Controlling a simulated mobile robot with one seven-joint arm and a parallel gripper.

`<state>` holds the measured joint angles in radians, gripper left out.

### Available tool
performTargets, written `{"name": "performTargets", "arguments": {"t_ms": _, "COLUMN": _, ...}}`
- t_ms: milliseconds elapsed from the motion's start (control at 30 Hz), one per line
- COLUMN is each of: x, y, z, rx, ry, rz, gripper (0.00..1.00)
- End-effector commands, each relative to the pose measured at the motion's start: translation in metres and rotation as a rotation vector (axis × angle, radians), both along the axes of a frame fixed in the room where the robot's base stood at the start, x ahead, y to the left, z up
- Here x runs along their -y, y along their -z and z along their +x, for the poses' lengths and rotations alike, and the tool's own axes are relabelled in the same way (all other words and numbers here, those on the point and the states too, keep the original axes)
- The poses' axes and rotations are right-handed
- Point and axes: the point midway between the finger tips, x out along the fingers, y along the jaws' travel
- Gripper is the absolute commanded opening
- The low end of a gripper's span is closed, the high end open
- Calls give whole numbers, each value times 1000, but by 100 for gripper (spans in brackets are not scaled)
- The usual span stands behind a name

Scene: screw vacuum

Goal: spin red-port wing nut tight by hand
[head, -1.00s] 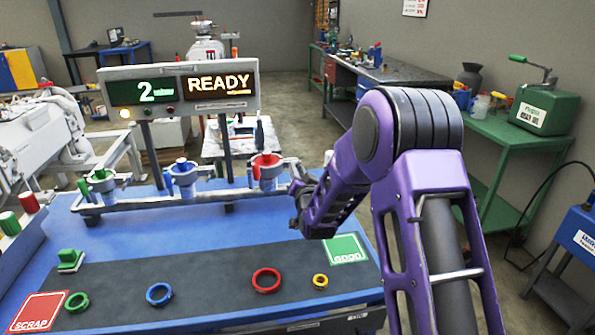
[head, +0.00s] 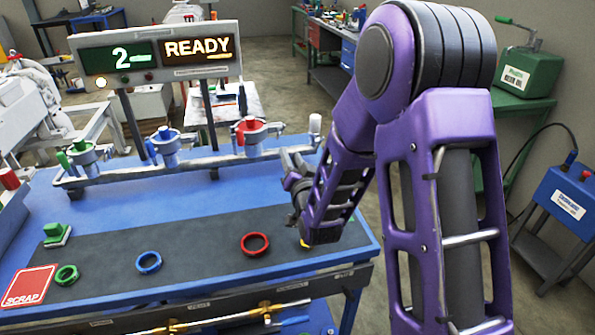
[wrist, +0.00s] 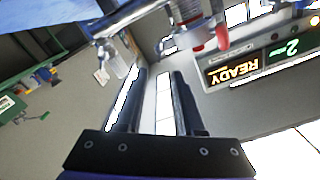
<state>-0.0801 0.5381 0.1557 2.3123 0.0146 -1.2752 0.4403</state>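The red port (head: 249,130) is the right one of three coloured ports on a grey rail (head: 200,163) at the back of the blue bench. Its cup is red on top. Individual wing nut details are too small to tell in the head view. My gripper (head: 290,160) is to the right of and nearer than the red port, apart from it. In the wrist view, my gripper (wrist: 159,72) is open, with a bright gap between two dark fingers and nothing held. The wrist picture is upside down; the red port (wrist: 195,43) shows beyond the fingertips, to the right.
A blue port (head: 166,140) and a green port (head: 82,153) stand left along the rail. A READY display (head: 160,53) rises behind it. Green, blue and red rings (head: 255,244) lie on the dark mat (head: 200,255). My arm covers the mat's right end.

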Motion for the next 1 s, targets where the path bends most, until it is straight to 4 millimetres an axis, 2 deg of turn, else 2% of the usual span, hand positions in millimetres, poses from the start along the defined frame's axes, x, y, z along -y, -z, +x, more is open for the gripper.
{"name": "performTargets", "arguments": {"t_ms": 100, "x": 5, "y": 0, "z": -25, "rx": -2, "ry": 0, "rz": 0, "gripper": 38}}
{"name": "performTargets", "arguments": {"t_ms": 200, "x": 8, "y": 0, "z": -40, "rx": -1, "ry": 0, "rz": 0, "gripper": 38}}
{"name": "performTargets", "arguments": {"t_ms": 333, "x": 11, "y": 0, "z": -53, "rx": -1, "ry": 0, "rz": 0, "gripper": 38}}
{"name": "performTargets", "arguments": {"t_ms": 500, "x": 12, "y": 0, "z": -58, "rx": 0, "ry": 1, "rz": 0, "gripper": 38}}
{"name": "performTargets", "arguments": {"t_ms": 733, "x": 12, "y": 0, "z": -57, "rx": 0, "ry": 0, "rz": -1, "gripper": 38}}
{"name": "performTargets", "arguments": {"t_ms": 833, "x": 12, "y": -8, "z": -50, "rx": 12, "ry": -1, "rz": -14, "gripper": 38}}
{"name": "performTargets", "arguments": {"t_ms": 933, "x": 13, "y": -33, "z": -29, "rx": 45, "ry": -3, "rz": -61, "gripper": 38}}
{"name": "performTargets", "arguments": {"t_ms": 967, "x": 13, "y": -45, "z": -19, "rx": 59, "ry": -3, "rz": -83, "gripper": 38}}
{"name": "performTargets", "arguments": {"t_ms": 1000, "x": 15, "y": -66, "z": -4, "rx": 83, "ry": -1, "rz": -118, "gripper": 38}}
